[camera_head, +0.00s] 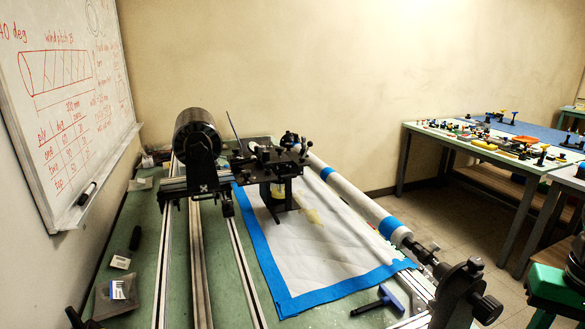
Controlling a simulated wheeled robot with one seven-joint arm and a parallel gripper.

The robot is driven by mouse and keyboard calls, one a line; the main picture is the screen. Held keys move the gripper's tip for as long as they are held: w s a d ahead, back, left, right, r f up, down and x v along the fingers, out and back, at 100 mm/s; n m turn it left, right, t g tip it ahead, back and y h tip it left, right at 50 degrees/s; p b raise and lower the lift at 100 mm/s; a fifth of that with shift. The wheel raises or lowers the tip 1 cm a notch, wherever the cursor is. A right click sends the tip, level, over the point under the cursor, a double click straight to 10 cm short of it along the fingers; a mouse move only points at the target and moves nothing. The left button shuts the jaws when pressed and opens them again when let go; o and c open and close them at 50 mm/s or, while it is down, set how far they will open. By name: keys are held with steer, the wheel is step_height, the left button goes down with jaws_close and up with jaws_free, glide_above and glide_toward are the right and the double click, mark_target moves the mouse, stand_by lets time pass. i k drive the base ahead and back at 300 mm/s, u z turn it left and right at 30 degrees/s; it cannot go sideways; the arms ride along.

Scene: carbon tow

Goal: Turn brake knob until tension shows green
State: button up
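A filament winder stands on the green bench. A large black spool (197,132) sits in a black bracket at its far left end. A black carriage (270,162) with several small parts stands across the rails. A black round knob (487,309) sticks out of the black end stand (458,292) at the near right; I cannot tell whether it or a part by the spool is the brake knob. No tension display or green indication can be made out. My gripper is not seen in this view.
A white tube with blue bands (352,195) runs beside the rails (201,262). A white sheet edged in blue tape (285,305) lies below it. A blue-handled tool (380,300) and small bags (117,297) lie on the bench. A cluttered table (455,140) stands behind right.

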mark_target(246, 174)
steer(key=u, duration=0.6)
steer(key=k, duration=0.4)
steer(key=u, duration=0.15)
steer(key=i, duration=0.45)
steer(key=z, duration=0.05)
